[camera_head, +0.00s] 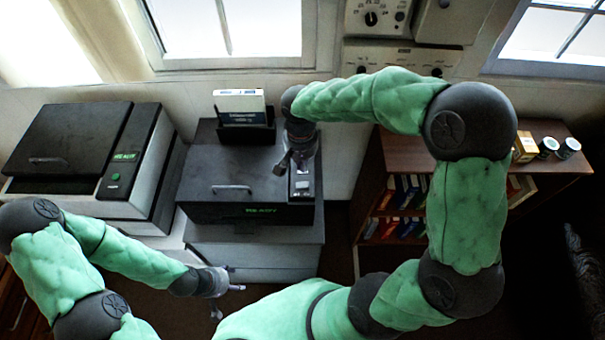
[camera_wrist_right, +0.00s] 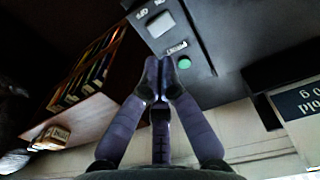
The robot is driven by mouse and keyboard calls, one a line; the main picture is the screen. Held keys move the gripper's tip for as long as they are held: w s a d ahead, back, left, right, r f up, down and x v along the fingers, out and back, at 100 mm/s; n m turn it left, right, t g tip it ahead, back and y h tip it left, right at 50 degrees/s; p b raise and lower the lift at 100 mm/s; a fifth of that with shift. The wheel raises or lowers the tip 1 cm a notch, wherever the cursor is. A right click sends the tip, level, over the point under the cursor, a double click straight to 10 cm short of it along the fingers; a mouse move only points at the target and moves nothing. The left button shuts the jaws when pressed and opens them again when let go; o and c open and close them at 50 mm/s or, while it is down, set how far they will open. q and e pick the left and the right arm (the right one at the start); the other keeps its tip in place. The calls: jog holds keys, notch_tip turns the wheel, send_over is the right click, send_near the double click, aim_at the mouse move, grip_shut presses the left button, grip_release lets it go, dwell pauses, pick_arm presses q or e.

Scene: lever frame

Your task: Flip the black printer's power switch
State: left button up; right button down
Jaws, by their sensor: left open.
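The black printer (camera_head: 225,178) stands on a grey cabinet in the middle of the head view. A control strip runs along its right side. In the right wrist view, the strip of the printer (camera_wrist_right: 207,85) shows a grey switch (camera_wrist_right: 159,24) between ON/OFF marks, a label and a green button (camera_wrist_right: 184,62). My right gripper (camera_head: 288,165) is over this strip; in the right wrist view its fingertips (camera_wrist_right: 165,64) are together and empty, close to the green button. Contact cannot be told. My left gripper (camera_head: 232,290) is open and empty, low in front of the cabinet.
A second, black and grey machine (camera_head: 70,145) with a green display stands to the left. A bookshelf (camera_head: 395,170) with books, a small box and jars stands to the right. Windows and wall panels are behind.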

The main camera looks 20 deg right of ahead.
notch_tip(320, 180, up, 5)
jog(key=shift+w+f, duration=0.1)
jog(key=shift+f, duration=0.1)
jog(key=shift+a, duration=0.1)
dwell(0.5)
